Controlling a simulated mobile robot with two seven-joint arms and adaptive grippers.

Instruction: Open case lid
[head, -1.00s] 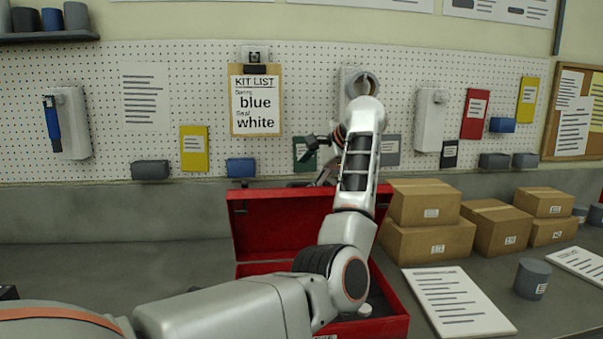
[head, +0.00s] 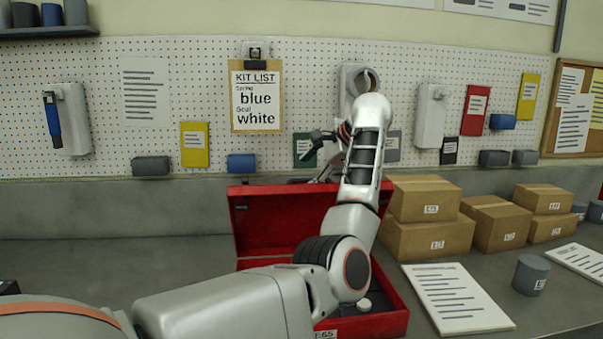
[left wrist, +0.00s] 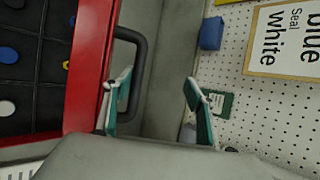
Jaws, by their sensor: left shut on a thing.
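The red case (head: 392,318) stands on the bench in front of me. Its lid (head: 270,222) stands raised at the back, inner side facing me. My left arm reaches over the case, hiding much of the lid's right part and the interior. My left gripper (head: 312,163) is at the lid's top edge. In the left wrist view, the dark handle (left wrist: 143,48) on the red edge (left wrist: 90,65) runs beside one teal finger of my gripper (left wrist: 160,105). The gripper is shut on the handle, though the grip itself is partly hidden. My right gripper is not in view.
Cardboard boxes (head: 430,238) stand right of the case. A printed sheet (head: 455,298) and a grey cylinder (head: 531,275) lie nearer. A pegboard (head: 340,60) with a kit list (head: 256,97) rises behind.

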